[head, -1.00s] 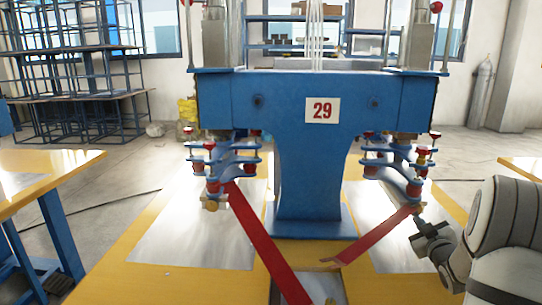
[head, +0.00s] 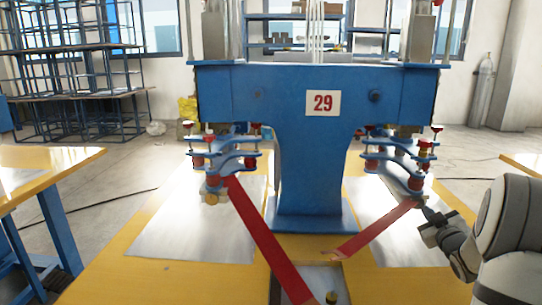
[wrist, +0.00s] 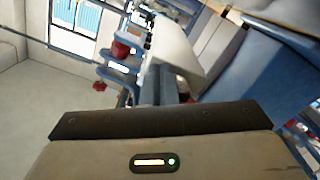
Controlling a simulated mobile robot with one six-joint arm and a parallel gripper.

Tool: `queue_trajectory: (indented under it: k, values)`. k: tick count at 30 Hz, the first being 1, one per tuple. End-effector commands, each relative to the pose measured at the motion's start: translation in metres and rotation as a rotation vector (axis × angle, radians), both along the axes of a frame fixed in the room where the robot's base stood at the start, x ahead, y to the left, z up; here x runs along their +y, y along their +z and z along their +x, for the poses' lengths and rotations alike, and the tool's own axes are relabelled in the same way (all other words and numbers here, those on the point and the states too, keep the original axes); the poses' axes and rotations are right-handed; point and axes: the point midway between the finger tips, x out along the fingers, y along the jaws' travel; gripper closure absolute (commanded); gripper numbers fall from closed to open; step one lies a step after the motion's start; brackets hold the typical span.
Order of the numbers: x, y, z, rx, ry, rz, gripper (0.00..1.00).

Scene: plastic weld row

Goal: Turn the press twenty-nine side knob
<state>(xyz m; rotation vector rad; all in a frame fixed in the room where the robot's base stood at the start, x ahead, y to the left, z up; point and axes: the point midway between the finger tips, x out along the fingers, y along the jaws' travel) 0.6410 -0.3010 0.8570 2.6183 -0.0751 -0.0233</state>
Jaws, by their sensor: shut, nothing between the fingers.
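Which part is the side knob is not clear. Blue clamp assemblies with several red knobs hang at its left (head: 215,165) and right (head: 400,165). My gripper (head: 427,212) is low at the right, shut and empty, close to the right assembly's lower end; contact cannot be told. In the wrist view my shut fingers (wrist: 168,85) point toward red knobs (wrist: 121,49) and pale and blue parts.
Red strips run from the left assembly (head: 262,235) and right assembly (head: 375,230) down toward the yellow table (head: 120,270). Another yellow table (head: 50,170) stands at left. Blue racks (head: 75,80) fill the back left. A gas cylinder (head: 482,90) stands at back right.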

Motion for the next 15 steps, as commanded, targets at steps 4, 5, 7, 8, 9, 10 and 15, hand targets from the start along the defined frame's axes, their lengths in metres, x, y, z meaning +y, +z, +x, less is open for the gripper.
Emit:
queue_trajectory:
  k: [4, 5, 7, 8, 9, 10, 15]
  values:
    - [0.001, 0.0039, 0.0008, -0.007, 0.004, -0.003, 1.0]
    - [0.001, 0.0039, 0.0008, -0.007, 0.004, -0.003, 1.0]
    - [0.0011, 0.004, 0.0008, -0.007, 0.004, -0.003, 1.0]
    - [0.0011, 0.004, 0.0008, -0.008, 0.004, -0.003, 1.0]
    - [0.0011, 0.004, 0.0008, -0.008, 0.004, -0.003, 1.0]
    - [0.001, 0.0038, 0.0008, -0.008, 0.004, -0.003, 1.0]
    - [-0.003, 0.0002, 0.0004, -0.008, 0.004, -0.002, 1.0]
